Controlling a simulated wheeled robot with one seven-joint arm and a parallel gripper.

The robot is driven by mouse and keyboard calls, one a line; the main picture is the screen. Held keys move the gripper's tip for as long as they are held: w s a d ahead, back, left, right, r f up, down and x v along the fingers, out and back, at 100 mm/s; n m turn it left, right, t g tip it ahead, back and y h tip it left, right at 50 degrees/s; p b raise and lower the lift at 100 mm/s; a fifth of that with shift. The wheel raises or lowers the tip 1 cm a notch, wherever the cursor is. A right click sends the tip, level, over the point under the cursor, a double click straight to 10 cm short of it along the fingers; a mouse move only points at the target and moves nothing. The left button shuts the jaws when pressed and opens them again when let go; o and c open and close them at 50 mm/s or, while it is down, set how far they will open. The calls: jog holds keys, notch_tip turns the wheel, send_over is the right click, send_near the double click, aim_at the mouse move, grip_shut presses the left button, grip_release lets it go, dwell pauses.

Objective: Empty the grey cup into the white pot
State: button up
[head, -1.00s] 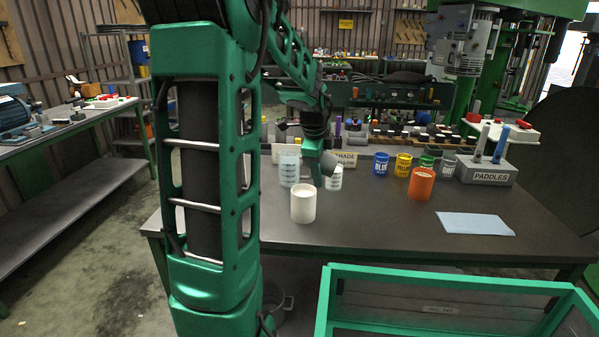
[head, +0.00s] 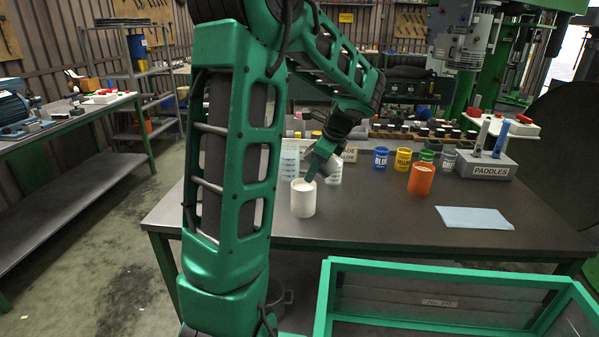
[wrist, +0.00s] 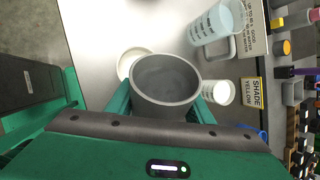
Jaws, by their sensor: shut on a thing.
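My gripper (wrist: 162,104) is shut on the grey cup (wrist: 165,82), with a green finger on each side of it. The cup's open mouth faces the wrist camera and its inside looks plain grey; I cannot make out any contents. The white pot (head: 303,199) stands upright on the table in the head view. My gripper (head: 313,172) is tilted down just above the pot's rim, and the cup is hardly visible there. In the wrist view the white pot (wrist: 128,63) is partly hidden behind the cup.
A clear measuring jug (wrist: 212,28) and a printed white cup (wrist: 220,92) stand close to the pot. Blue (head: 380,158), yellow (head: 403,158) and orange (head: 421,179) pots are to the right, beside the paddles block (head: 487,166). The front table surface is clear around a pale blue sheet (head: 474,218).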

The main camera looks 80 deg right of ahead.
aim_at(324, 173)
jog(key=shift+f+t+p, duration=0.3)
jog(key=shift+f+t, duration=0.05)
jog(key=shift+t, duration=0.35)
jog(key=shift+s+f+m+t+p, duration=0.25)
jog(key=shift+s+t+p, duration=0.1)
jog(key=shift+t, duration=0.4)
jog(key=shift+s+f+m+t+p, duration=0.15)
jog(key=shift+s+m+t+p, duration=0.15)
jog(key=shift+t, duration=0.45)
jog(key=shift+s+f+t+h+p, duration=0.15)
jog(key=shift+s+t+h+p, duration=0.2)
jog(key=shift+t, duration=0.55)
jog(key=shift+s+m+t, duration=0.1)
jog(key=shift+m+t, duration=0.15)
jog(key=shift+t, duration=0.15)
jog(key=shift+s+t+p, duration=0.25)
jog(key=shift+t+p, duration=0.55)
jog(key=shift+p, duration=0.2)
